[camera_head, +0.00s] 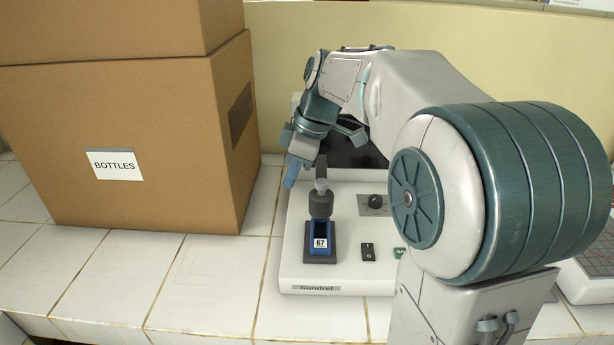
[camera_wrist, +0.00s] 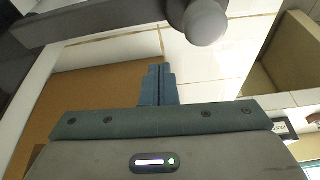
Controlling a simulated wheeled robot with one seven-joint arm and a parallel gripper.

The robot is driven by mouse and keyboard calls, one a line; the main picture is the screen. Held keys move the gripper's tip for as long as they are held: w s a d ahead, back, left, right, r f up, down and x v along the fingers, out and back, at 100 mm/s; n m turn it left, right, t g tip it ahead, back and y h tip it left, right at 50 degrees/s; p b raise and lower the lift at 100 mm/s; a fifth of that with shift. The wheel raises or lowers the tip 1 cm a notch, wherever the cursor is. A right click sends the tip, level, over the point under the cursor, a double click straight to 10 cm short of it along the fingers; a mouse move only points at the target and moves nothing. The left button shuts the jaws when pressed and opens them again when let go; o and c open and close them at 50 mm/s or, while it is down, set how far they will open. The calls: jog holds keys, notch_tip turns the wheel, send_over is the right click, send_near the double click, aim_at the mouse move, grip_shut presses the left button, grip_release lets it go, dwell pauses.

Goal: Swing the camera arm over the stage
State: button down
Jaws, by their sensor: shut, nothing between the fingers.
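A white instrument (camera_head: 300,262) labelled Sundrel stands on the tiled bench. At its front left is a dark stage with a blue holder (camera_head: 320,232) marked 67. The camera arm (camera_head: 321,168) is dark grey with a rounded light grey knob and a dark cylinder (camera_head: 320,204), which shows just above the blue holder. My own arm hides its rear. In the wrist view a dark bar (camera_wrist: 95,22) with a round knob (camera_wrist: 206,22) crosses the top. My gripper (camera_head: 290,178) is shut and empty, just left of the camera arm. Its closed fingers (camera_wrist: 158,85) appear apart from the bar.
A large cardboard box (camera_head: 190,150) labelled BOTTLES stands close on the left, with another box on top. A dial (camera_head: 375,203) and a black switch (camera_head: 368,251) sit right of the stage. Bare tiles (camera_head: 200,280) lie in front of the box.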

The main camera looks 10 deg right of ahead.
jog(key=p+v, duration=0.1)
jog(key=v, duration=0.8)
jog(key=shift+d, duration=0.25)
jog(key=shift+s+a, duration=0.1)
jog(key=shift+s, duration=0.05)
